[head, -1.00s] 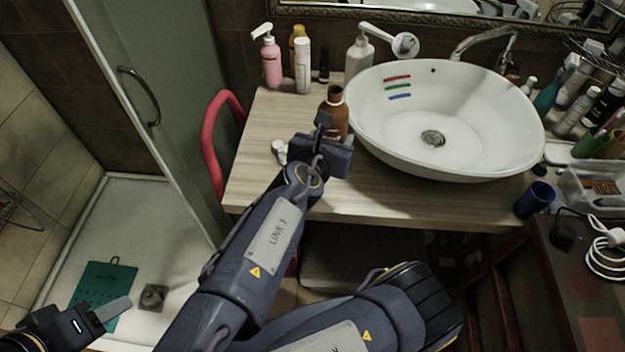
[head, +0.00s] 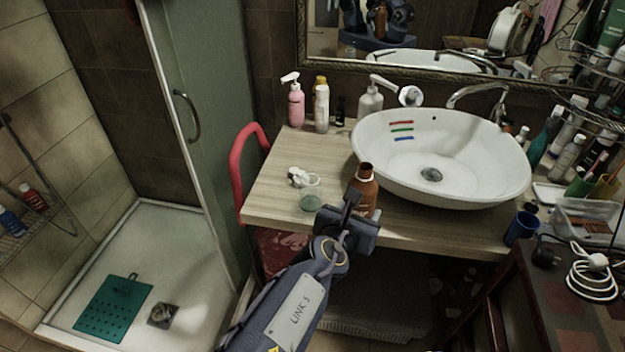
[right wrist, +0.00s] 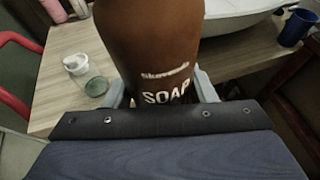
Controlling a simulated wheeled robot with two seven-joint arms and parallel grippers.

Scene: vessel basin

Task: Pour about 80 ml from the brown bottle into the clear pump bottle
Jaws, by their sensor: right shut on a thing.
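The brown bottle (head: 363,190), lettered SOAP in the right wrist view (right wrist: 160,60), is upright near the counter's front edge, left of the basin. My right gripper (head: 350,222) is shut on it, with the fingers on either side of its body. I cannot tell whether its base touches the counter. The clear pump bottle (head: 311,195) stands on the counter to the left of the brown bottle, apart from it; it also shows in the right wrist view (right wrist: 96,87). My left gripper is out of view.
The white basin (head: 470,190) stands right of the brown bottle. A pink pump bottle (head: 296,105), a white bottle (head: 321,108) and a grey-white pump bottle (head: 369,101) stand behind. A blue cup (head: 521,229) is at the right. The counter's left part (head: 270,190) is clear.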

